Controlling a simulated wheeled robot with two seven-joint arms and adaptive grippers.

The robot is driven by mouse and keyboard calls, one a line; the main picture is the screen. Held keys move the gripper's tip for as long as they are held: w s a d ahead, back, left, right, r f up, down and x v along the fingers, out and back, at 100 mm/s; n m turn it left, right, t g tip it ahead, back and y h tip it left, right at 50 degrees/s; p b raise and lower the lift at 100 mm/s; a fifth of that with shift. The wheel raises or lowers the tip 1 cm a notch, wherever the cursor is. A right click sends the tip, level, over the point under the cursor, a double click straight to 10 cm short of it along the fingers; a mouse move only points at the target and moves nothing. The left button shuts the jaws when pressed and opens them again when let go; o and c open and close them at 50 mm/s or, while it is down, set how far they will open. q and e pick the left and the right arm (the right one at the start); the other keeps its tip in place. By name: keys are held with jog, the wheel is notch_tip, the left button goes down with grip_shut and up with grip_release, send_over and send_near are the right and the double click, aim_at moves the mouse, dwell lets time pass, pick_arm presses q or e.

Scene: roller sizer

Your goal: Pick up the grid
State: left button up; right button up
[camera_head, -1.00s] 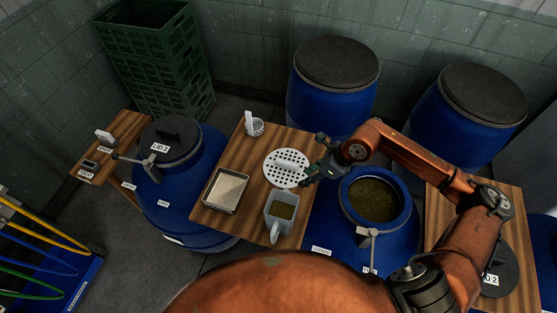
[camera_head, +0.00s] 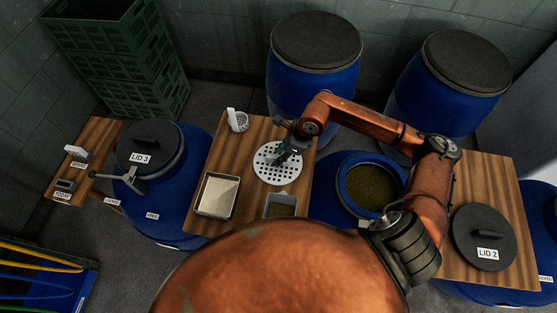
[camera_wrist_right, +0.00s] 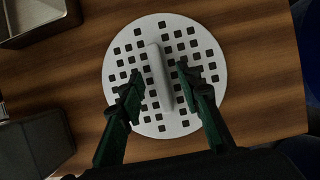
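The grid (camera_head: 268,173) is a round white plate with many square holes and a raised bar handle across its middle. It lies flat on the wooden table. It also shows in the right wrist view (camera_wrist_right: 125,62), with its handle (camera_wrist_right: 158,72) between my fingers. My right gripper (camera_head: 284,158) is over the grid. In the right wrist view the gripper (camera_wrist_right: 157,76) is open, with one green finger on each side of the handle and a gap to it on both sides. Whether the fingertips touch the plate I cannot tell. My left gripper is not in view.
An open blue barrel (camera_head: 341,207) stands right of the table. LID 2 (camera_head: 483,236) lies on the right table.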

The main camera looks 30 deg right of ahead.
jog(key=shift+x, duration=0.9)
jog(key=shift+f, duration=0.15)
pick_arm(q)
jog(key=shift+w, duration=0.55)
pick_arm(e)
jog(key=shift+s, duration=0.1)
grip_shut()
